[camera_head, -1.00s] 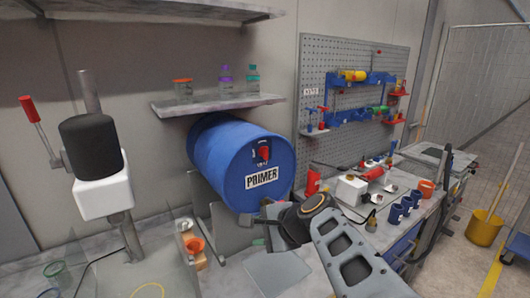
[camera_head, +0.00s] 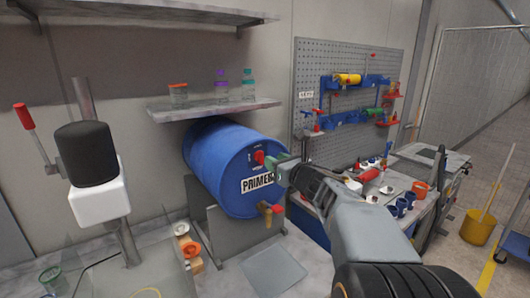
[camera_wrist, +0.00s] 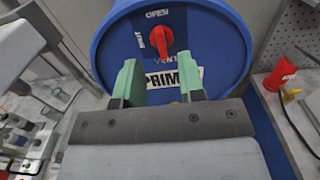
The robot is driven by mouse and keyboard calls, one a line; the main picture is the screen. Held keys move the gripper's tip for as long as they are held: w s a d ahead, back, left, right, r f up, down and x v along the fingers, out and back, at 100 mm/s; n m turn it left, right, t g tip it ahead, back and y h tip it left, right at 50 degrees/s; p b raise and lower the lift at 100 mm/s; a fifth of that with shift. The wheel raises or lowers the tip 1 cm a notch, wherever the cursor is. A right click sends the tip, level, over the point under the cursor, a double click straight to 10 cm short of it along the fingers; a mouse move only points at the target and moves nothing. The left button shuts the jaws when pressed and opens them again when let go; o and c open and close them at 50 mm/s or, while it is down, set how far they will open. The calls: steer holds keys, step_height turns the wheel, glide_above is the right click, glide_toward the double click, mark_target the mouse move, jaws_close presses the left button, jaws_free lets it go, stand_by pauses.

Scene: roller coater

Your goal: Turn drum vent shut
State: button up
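The blue drum (camera_head: 215,165) lies on its side in a stand, its round front marked PRIMER. The red vent knob (camera_wrist: 161,40) is on the upper part of that face, with OPEN above it, SHUT to its left and VENT below. Its bar looks roughly upright, towards OPEN. The knob also shows in the head view (camera_head: 259,157). My gripper (camera_wrist: 160,76) is open, its two green fingers apart and empty. It faces the drum just short of the knob, which shows beyond the gap. In the head view my gripper (camera_head: 276,165) partly hides the label.
A tap (camera_head: 267,208) sticks out low on the drum's front. A shelf (camera_head: 215,107) with jars hangs above the drum. A white and black press (camera_head: 96,175) with a red-handled lever stands at left. Blue cups (camera_head: 402,206) and tools lie on the bench at right.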

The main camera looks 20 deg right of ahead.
mark_target(263, 154)
steer(key=shift+w+a+p, duration=0.2)
steer(key=shift+w+p, duration=0.05)
steer(key=shift+w, duration=0.75)
steer(key=shift+w+a+p, duration=0.2)
steer(key=shift+w, duration=0.85)
steer(key=shift+w+a+p, duration=0.2)
steer(key=shift+w+p, duration=0.05)
steer(key=shift+w, duration=0.75)
jaws_close()
